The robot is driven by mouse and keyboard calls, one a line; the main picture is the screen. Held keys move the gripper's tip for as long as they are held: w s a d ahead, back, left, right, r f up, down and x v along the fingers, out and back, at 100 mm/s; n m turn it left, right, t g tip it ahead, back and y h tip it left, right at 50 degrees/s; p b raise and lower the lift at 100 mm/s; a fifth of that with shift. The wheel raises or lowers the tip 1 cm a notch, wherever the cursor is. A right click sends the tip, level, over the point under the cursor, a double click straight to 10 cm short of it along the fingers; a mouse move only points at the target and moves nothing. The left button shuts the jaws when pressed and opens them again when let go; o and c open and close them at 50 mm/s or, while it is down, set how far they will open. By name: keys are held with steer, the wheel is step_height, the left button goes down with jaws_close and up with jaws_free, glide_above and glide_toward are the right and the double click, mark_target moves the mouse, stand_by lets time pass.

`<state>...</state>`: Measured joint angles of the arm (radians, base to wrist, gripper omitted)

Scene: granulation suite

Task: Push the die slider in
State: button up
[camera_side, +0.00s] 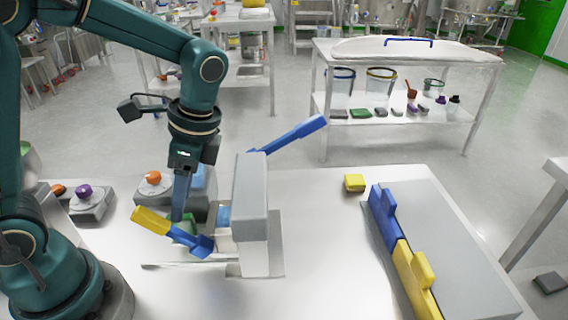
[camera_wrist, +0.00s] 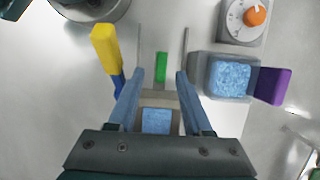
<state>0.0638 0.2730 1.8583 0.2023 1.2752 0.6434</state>
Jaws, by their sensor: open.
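The die slider (camera_wrist: 158,98) appears in the wrist view as a beige-grey frame around a blue speckled square, with a green tab (camera_wrist: 162,66) at its far end. In the side view the green part (camera_side: 184,226) shows partly behind my gripper, beside the grey press (camera_side: 250,210). My gripper (camera_side: 180,216) points down at the slider, its tips low by the green part. In the wrist view my gripper (camera_wrist: 160,74) is open, with one finger on each side of the green tab and gaps visible. Contact with it cannot be told.
A yellow-and-blue handle (camera_side: 150,220) crosses close in front of my gripper. A blue lever (camera_side: 290,135) rises from the press. A dial box (camera_wrist: 241,20) and a box with blue fill and a purple handle (camera_wrist: 268,86) stand close by. A yellow block (camera_side: 354,183) lies right.

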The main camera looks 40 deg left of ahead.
steer(key=shift+s+a+r+t+h, duration=0.15)
steer(key=shift+s+a+t+h, duration=0.25)
steer(key=shift+t+h, duration=0.35)
steer(key=shift+s+a+t+h, duration=0.1)
steer(key=shift+a+t+h, duration=0.05)
steer(key=shift+t+h, duration=0.35)
steer(key=shift+f, duration=2.55)
jaws_close()
